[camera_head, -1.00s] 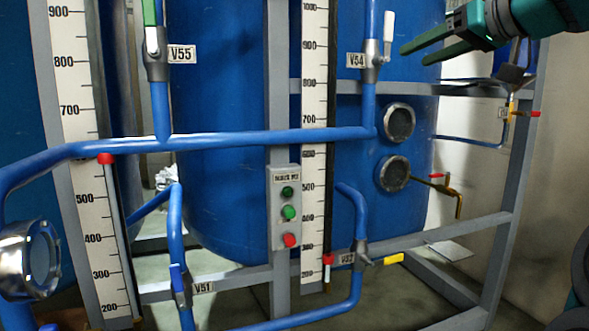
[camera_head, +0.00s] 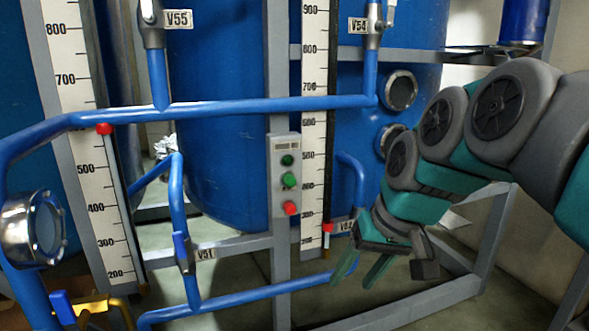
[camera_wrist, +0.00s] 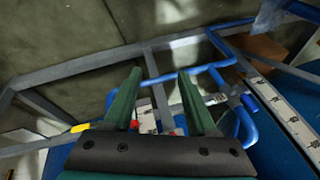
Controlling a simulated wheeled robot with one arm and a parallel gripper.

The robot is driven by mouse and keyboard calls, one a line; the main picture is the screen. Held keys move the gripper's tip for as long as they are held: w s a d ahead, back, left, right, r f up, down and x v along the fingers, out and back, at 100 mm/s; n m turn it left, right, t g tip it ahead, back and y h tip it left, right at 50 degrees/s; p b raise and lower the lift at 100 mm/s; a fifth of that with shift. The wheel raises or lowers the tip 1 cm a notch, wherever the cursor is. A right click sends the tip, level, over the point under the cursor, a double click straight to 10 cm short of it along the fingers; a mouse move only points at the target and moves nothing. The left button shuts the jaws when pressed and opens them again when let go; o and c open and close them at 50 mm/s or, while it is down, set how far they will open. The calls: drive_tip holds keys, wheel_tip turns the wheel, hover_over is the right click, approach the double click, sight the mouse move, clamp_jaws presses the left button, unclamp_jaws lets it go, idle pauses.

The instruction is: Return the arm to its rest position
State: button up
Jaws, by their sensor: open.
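My gripper (camera_head: 357,278) has teal fingers. In the head view it hangs low at the right of centre, in front of the lower blue pipe and frame, with its fingers pointing down. The fingers are apart with nothing between them. In the wrist view my gripper (camera_wrist: 159,75) is also open and empty, above grey frame bars, blue pipes and the floor. My arm is folded at the right and covers valve V52 and part of the right tank. I cannot tell the exact gap between the fingers and the pipe.
The V54 valve (camera_head: 375,30) is at the upper right and the V55 valve (camera_head: 152,30) at the upper left. A button box (camera_head: 285,180) is mounted on the grey post left of my gripper. A level scale (camera_head: 314,120) stands beside it. Open floor shows below the frame.

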drive_tip(key=s+d+f+g+h, duration=0.1)
drive_tip(key=s+d+f+g, duration=0.1)
drive_tip(key=s+f, duration=0.7)
drive_tip(key=s+d+f+m+g+h, duration=0.1)
drive_tip(key=s+d+f+g+h, duration=0.1)
drive_tip(key=s+f, duration=0.6)
drive_tip(key=s+d, duration=0.1)
drive_tip(key=s, duration=0.2)
drive_tip(key=shift+s+d+f+g, duration=0.15)
drive_tip(key=shift+s+f+g, duration=0.25)
